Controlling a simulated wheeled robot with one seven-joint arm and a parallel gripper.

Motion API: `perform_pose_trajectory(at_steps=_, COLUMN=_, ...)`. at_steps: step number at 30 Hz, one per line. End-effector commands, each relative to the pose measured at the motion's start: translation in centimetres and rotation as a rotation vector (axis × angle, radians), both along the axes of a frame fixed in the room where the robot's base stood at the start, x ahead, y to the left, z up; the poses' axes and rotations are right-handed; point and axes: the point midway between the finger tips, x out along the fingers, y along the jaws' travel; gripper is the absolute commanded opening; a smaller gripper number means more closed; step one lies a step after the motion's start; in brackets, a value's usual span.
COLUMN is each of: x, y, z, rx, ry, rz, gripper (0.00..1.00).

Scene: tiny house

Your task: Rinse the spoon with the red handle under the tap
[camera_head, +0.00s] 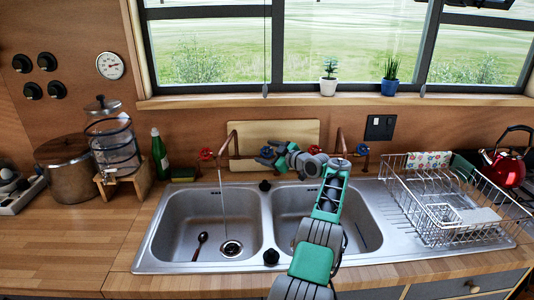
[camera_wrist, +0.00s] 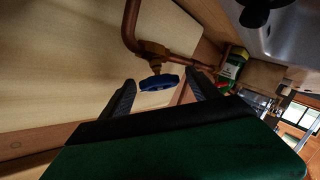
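The spoon with the red handle (camera_head: 200,245) lies on the floor of the left sink bowl (camera_head: 182,225), left of the drain. The left tap (camera_head: 222,150) has a red knob (camera_head: 206,154) on its left side. A thin stream of water (camera_head: 224,205) falls from it near the drain, to the right of the spoon. My gripper (camera_head: 265,157) is behind the sink, at the left tap's blue knob. In the wrist view its fingers are open (camera_wrist: 160,95), with the blue knob (camera_wrist: 158,82) between or just beyond their tips; contact is unclear.
My arm crosses the right sink bowl (camera_head: 290,205). A green bottle (camera_head: 159,153) and glass dispenser (camera_head: 110,135) stand left.

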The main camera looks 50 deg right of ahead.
Motion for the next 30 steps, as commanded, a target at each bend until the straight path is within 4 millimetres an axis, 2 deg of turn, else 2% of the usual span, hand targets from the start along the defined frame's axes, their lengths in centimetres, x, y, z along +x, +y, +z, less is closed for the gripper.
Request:
perform_pose_trajectory(at_steps=11, x=-0.5, y=0.0, z=0.0, rx=0.0, ry=0.0, rz=-0.001, gripper=0.72)
perform_pose_trajectory(at_steps=17, x=-2.6, y=0.3, z=0.1, rx=0.0, ry=0.0, rz=-0.002, gripper=0.72)
perform_pose_trajectory(at_steps=24, x=-6.6, y=0.8, z=1.1, rx=0.0, ry=0.0, rz=-0.002, gripper=0.72)
perform_pose_trajectory(at_steps=30, x=-7.6, y=1.1, z=1.4, rx=0.001, ry=0.0, rz=0.001, gripper=0.72)
